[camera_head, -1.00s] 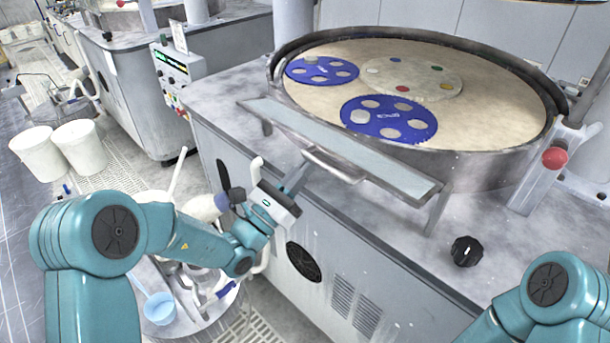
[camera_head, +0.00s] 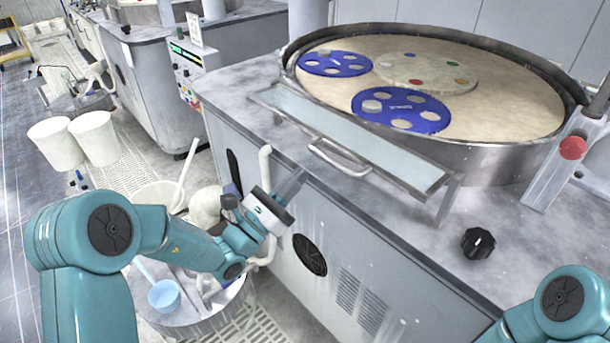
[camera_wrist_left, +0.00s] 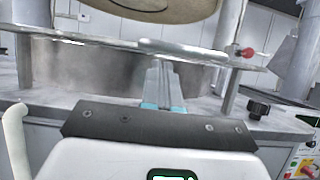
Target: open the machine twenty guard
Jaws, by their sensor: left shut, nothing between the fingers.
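The guard is a long, flat, pale panel (camera_head: 390,157) with a metal frame, set along the front of the round machine tub (camera_head: 480,165). It lies nearly flat, and a curved bar handle (camera_head: 335,158) sticks out from its front edge. My left gripper (camera_head: 301,174) is shut and empty, just left of and below the handle, with a small gap between them. In the left wrist view my closed fingers (camera_wrist_left: 163,88) point at the guard (camera_wrist_left: 90,40), seen edge-on above them. My right gripper is out of view; only part of that arm shows.
Blue carriers (camera_head: 402,110) lie on the tan platen (camera_head: 500,110). A black knob (camera_head: 478,243) stands on the worktop, and a red ball knob (camera_head: 573,148) is at the right.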

